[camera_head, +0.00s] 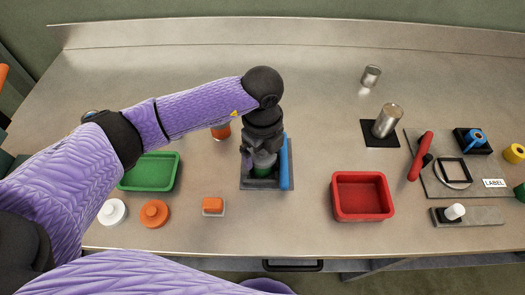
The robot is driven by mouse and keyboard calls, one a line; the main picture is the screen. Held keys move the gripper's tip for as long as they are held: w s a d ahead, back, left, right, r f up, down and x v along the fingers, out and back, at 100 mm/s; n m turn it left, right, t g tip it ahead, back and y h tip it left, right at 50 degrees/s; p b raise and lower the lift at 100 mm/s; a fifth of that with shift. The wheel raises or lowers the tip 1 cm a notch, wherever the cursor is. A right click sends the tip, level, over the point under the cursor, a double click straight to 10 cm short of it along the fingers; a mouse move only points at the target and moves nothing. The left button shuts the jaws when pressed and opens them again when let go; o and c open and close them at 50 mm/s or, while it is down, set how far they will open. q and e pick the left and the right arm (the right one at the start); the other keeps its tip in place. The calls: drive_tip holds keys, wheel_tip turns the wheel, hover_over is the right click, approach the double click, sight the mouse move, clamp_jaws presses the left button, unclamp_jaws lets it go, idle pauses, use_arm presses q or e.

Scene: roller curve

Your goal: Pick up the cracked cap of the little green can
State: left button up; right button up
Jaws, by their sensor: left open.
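The little green can (262,172) stands on a dark square base near the middle of the table, partly hidden under my left gripper. A pale cap (264,158) shows on top of the can, between the fingers; I cannot make out a crack in it. My left gripper (262,155) points down over the can and is open around the cap. I cannot tell whether its fingers touch it. My right gripper is not in view.
A blue bar (286,162) stands right beside the can. A green tray (152,172) lies to the left, a red tray (361,196) to the right. White (112,212) and orange (155,214) round pieces sit front left. A metal cylinder (387,121) stands back right.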

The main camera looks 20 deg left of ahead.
use_arm(q)
drive_tip(key=c, duration=1.1)
wheel_tip(320, 180, up, 14)
drive_tip(key=p, duration=0.5)
drive_tip(key=shift+c, duration=0.2)
